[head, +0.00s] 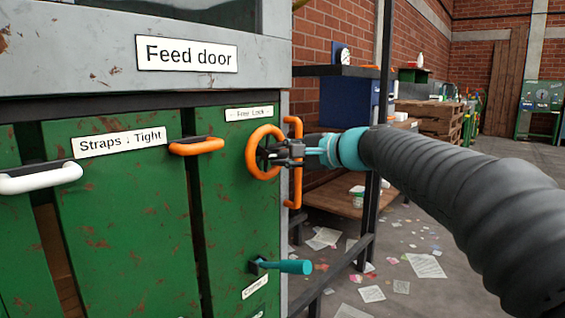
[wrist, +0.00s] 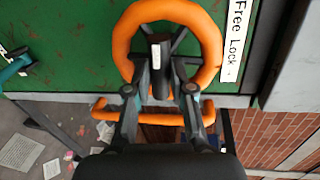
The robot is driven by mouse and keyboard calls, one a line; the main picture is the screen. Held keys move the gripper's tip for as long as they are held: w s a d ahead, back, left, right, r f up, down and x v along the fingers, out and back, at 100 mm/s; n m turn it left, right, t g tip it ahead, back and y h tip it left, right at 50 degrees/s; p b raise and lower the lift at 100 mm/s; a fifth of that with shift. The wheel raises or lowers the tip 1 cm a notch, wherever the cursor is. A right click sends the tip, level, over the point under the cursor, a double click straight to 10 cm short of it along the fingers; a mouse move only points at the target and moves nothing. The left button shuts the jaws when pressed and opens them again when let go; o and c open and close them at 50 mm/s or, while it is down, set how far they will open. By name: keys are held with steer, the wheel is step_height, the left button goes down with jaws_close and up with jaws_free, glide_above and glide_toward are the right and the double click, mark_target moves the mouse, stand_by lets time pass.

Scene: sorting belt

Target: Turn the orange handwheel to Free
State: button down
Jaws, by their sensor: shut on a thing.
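The orange handwheel (head: 252,166) is mounted on the green machine front, under a small label (head: 252,113) reading "Free Lock". In the wrist view the orange handwheel (wrist: 122,35) fills the upper middle, with dark spokes and a dark hub piece bearing a light mark. My gripper (head: 275,152) reaches it from the right in the head view. The fingers hide part of the rim, and the exact contact is partly covered.
An upright orange bar handle (head: 297,185) stands just right of the wheel. A teal lever (head: 290,267) sticks out below. An orange handle (head: 197,146) and a white handle (head: 40,178) are on the left. A shelf frame (head: 340,71) stands behind my arm; papers litter the floor.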

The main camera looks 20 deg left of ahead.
steer(key=shift+n, duration=0.6)
steer(key=shift+t, duration=0.3)
steer(key=c, duration=1)
jaws_free()
steer(key=shift+d, duration=0.1)
steer(key=v, duration=1.2)
steer(key=shift+r, duration=0.2)
